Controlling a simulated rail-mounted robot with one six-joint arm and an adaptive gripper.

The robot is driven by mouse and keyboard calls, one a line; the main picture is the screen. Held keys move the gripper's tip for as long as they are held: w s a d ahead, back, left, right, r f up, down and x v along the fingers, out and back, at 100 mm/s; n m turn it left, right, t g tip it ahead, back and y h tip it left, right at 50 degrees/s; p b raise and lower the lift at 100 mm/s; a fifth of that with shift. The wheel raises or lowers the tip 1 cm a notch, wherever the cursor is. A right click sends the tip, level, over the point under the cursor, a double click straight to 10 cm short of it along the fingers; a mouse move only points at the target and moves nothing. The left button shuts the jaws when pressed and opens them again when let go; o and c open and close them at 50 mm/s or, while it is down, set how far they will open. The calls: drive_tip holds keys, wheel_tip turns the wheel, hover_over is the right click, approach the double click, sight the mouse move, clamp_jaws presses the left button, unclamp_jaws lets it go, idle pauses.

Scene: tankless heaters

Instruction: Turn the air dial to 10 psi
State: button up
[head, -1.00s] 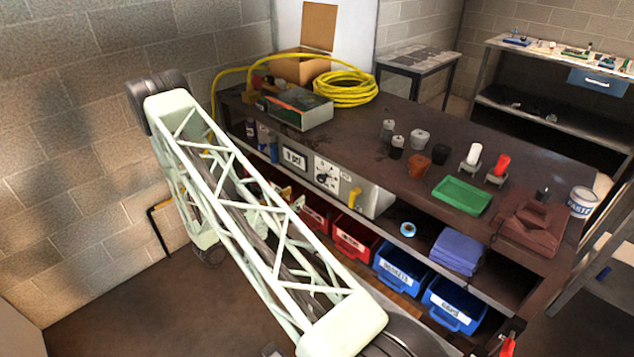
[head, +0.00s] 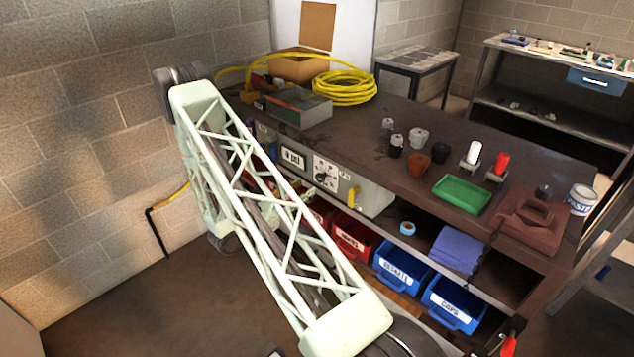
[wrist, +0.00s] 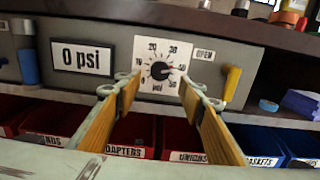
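The air dial (wrist: 161,70) is a small black knob on a white, numbered face in the wrist view. It also shows on the bench's grey panel in the head view (head: 324,174). Its pointer is too small to read surely. The display (wrist: 83,57) left of it reads 0 psi. My gripper (wrist: 158,88) is open and empty, its wood-coloured fingers spread to the left and right, with the dial framed between and beyond the tips. Contact with the dial cannot be told. My arm hides most of the gripper in the head view.
A yellow handle (wrist: 230,82) stands upright right of the dial, below an OPEN label. Red bins (wrist: 132,138) and blue bins (head: 402,265) sit under the panel. A yellow hose coil (head: 345,88) and several fittings lie on the bench top.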

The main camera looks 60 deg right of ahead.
sight(318, 179)
drive_tip(key=shift+s+d+b, duration=0.2)
drive_tip(key=shift+d, duration=1.1)
drive_tip(key=shift+s+d+b, duration=0.2)
drive_tip(key=shift+s+d, duration=0.05)
drive_tip(key=shift+d, duration=1)
drive_tip(key=shift+s+d+b, duration=0.2)
drive_tip(key=shift+d, duration=1.1)
drive_tip(key=c, duration=0.8)
drive_tip(key=shift+c, duration=0.2)
